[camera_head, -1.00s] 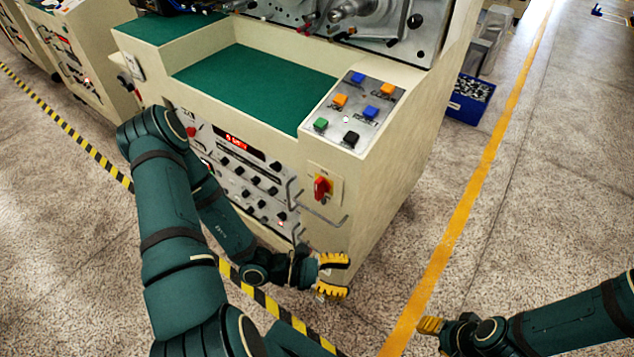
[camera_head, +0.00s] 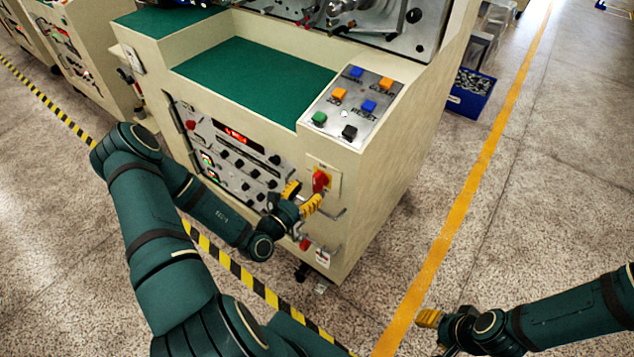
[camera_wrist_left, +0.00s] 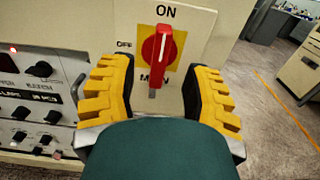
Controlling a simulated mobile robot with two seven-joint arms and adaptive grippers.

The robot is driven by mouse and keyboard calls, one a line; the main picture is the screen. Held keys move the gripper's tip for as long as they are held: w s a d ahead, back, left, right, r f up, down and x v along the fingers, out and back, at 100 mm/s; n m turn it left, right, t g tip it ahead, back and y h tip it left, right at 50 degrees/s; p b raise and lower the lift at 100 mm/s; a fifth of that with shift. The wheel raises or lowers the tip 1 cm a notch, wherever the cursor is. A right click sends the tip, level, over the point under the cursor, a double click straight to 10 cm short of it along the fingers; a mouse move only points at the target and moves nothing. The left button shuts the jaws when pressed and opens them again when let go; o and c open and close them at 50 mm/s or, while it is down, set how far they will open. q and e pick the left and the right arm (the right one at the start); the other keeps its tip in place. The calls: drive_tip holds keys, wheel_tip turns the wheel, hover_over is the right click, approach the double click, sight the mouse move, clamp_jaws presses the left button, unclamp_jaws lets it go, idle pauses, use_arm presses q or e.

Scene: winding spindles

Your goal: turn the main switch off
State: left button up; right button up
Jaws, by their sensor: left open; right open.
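The main switch (camera_head: 320,181) is a red handle on a yellow plate on the machine's front, below the button panel. In the left wrist view the red handle (camera_wrist_left: 163,50) stands nearly upright, its upper end at the ON label; OFF is printed to its left and MAIN below, partly covered. My left gripper (camera_head: 302,198) is open just in front of the switch. In the wrist view its yellow fingers (camera_wrist_left: 160,95) lie either side of the handle's lower end, with gaps on both sides. My right gripper (camera_head: 428,318) is at the lower right, away from the machine.
A control panel (camera_head: 240,160) with knobs lies left of the switch. A metal handle bar (camera_head: 335,213) sticks out near my left fingers. Coloured buttons (camera_head: 354,105) are on the sloped panel above.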

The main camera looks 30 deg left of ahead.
sight(315, 184)
use_arm(q)
drive_tip(key=shift+w+d, duration=0.2)
drive_tip(key=shift+w, duration=2.35)
clamp_jaws()
